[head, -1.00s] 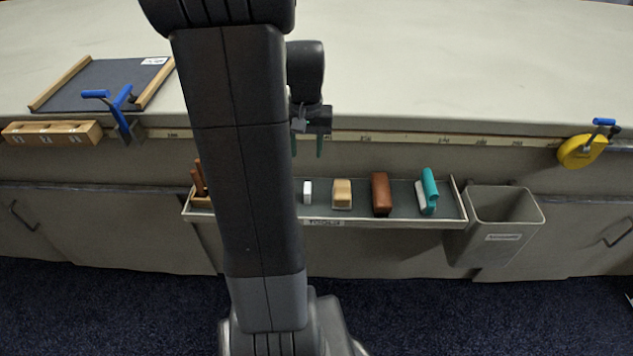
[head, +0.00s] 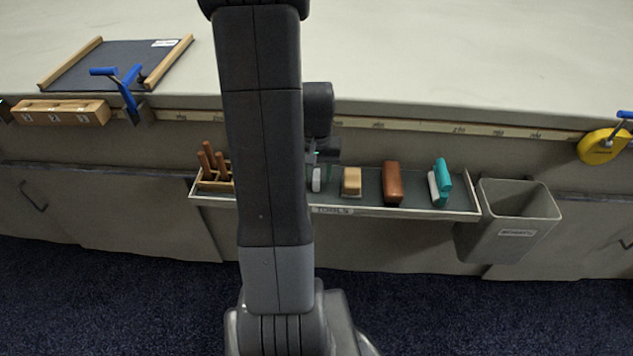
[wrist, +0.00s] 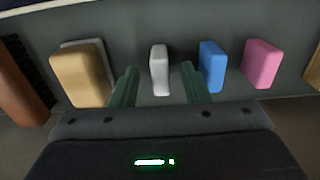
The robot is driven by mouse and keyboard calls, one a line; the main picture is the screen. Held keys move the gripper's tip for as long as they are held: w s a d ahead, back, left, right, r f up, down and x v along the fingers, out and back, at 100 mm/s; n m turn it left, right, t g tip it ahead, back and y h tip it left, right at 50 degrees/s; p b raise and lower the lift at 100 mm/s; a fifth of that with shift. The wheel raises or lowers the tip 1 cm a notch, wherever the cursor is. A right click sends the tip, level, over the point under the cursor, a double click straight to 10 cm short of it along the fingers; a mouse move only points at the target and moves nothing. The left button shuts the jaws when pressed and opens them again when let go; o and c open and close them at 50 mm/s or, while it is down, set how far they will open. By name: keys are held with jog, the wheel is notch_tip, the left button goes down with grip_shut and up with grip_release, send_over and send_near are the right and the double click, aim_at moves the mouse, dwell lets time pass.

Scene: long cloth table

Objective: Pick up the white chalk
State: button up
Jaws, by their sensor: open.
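The white chalk (wrist: 159,70) is a small upright block in the tool tray, centred in the wrist view. It also shows in the head view (head: 316,180), just right of my arm. My gripper (wrist: 160,82) is open, with its two green fingers on either side of the chalk in the picture and dark gaps between. I cannot tell how far above or in front of the chalk the fingertips are. In the wrist view a blue chalk (wrist: 212,65) and a pink chalk (wrist: 262,63) stand to its right. My arm hides them in the head view.
A tan block (wrist: 82,76) on a light base stands left of the chalk in the wrist view. In the head view, the tray (head: 330,211) also holds a brown block (head: 392,183), a teal-and-white tool (head: 442,180) and wooden handles (head: 212,162). A grey bin (head: 510,235) hangs at right.

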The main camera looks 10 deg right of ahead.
aim_at(316, 174)
jog(key=shift+f, duration=0.65)
grip_shut()
jog(key=shift+r, duration=0.1)
notch_tip(316, 174, up, 10)
jog(key=shift+p, duration=1.1)
